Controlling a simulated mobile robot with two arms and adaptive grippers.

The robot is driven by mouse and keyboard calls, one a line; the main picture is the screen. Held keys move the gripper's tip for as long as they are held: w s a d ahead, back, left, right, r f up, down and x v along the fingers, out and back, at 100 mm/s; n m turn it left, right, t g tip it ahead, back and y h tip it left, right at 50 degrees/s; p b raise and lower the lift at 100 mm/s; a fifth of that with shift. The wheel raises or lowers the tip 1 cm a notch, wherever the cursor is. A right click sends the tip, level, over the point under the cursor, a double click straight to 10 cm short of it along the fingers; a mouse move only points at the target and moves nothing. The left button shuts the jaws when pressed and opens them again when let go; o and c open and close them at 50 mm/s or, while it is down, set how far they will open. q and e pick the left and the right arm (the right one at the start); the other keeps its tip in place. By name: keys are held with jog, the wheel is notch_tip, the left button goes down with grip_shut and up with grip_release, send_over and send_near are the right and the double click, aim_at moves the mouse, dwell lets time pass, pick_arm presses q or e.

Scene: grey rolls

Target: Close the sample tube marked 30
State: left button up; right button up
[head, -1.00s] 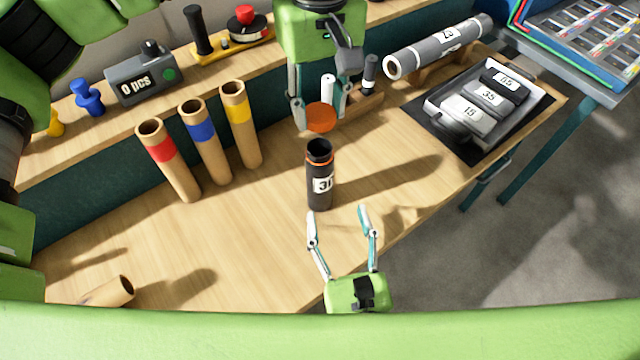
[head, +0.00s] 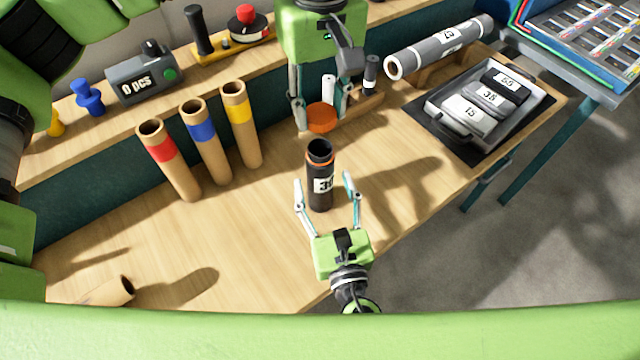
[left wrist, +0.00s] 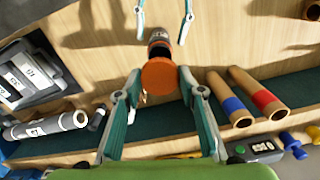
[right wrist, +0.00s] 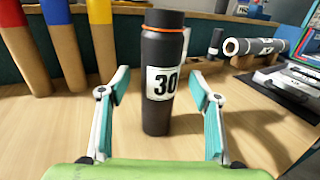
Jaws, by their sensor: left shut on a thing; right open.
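The black sample tube (head: 320,172) marked 30 stands upright and open-topped on the wooden table, with an orange ring near its mouth. It also shows in the right wrist view (right wrist: 162,75). My left gripper (head: 318,110) is shut on an orange cap (head: 321,118), held above and behind the tube, apart from it. The cap hides part of the tube in the left wrist view (left wrist: 160,75). My right gripper (head: 325,190) is open, its fingers on either side of the tube's lower part; in the right wrist view a gap shows on both sides.
Red (head: 168,160), blue (head: 205,142) and yellow (head: 241,124) banded cardboard tubes stand at the left. Another tube (head: 108,292) lies front left. A tray (head: 440,104) of labelled weights and a grey roll (head: 438,47) are at the right.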

aim_at(323, 184)
jog(key=shift+x, duration=2)
grip_shut()
pick_arm(q)
jog(key=shift+f, duration=2.5)
